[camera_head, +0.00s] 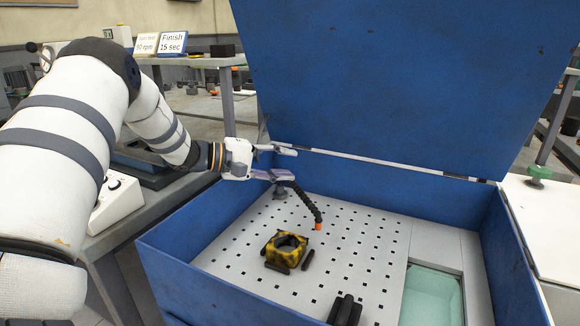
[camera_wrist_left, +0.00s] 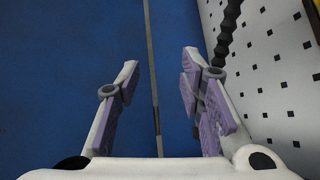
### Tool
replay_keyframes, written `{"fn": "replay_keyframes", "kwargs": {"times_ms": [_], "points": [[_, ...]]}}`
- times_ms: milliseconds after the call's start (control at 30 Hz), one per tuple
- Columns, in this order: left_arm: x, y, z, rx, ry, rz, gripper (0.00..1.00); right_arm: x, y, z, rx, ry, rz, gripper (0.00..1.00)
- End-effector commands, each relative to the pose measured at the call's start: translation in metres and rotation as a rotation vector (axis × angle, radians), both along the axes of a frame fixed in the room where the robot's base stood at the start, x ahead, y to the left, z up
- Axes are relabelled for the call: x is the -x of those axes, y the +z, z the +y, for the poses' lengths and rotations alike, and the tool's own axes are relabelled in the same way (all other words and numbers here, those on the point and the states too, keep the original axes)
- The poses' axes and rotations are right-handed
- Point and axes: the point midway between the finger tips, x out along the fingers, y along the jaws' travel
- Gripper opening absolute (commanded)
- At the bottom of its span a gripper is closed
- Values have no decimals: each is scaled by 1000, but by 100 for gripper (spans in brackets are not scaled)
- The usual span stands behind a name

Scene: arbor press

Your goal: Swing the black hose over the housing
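The black segmented hose (camera_head: 308,203) rises from the perforated floor of the blue box, near its back left, and bends down to an orange tip (camera_head: 318,226). The tip is behind and to the right of the housing, not above it. The yellow and black housing (camera_head: 287,247) sits on the perforated floor. My left gripper (camera_head: 287,163) is open at the box's back left, close to the hose's upper part. In the left wrist view the fingers (camera_wrist_left: 160,85) are apart with only blue wall between them; the hose (camera_wrist_left: 229,30) passes beyond the right finger. My right gripper is out of view.
The blue box (camera_head: 205,290) has its lid (camera_head: 400,80) raised behind. Small dark bars (camera_head: 308,260) lie by the housing. A black object (camera_head: 345,310) is at the front, a pale green basin (camera_head: 432,297) at the right. The floor right of the hose is clear.

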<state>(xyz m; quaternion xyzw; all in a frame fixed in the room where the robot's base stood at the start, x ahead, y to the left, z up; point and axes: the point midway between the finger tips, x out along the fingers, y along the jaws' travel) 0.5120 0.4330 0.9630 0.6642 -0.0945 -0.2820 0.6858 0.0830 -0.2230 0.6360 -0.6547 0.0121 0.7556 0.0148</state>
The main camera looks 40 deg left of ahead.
Motion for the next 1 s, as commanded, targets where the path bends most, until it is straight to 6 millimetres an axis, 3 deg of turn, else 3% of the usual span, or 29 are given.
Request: {"fn": "replay_keyframes", "kwargs": {"times_ms": [433,900,933,1000], "points": [[30,-2,26,-2,1,15,35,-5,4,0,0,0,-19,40],[34,-3,28,-2,0,19,35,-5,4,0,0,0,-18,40],[34,-3,28,-2,1,19,32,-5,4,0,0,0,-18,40],[30,-2,24,-57,-22,9,17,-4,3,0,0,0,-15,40]]}}
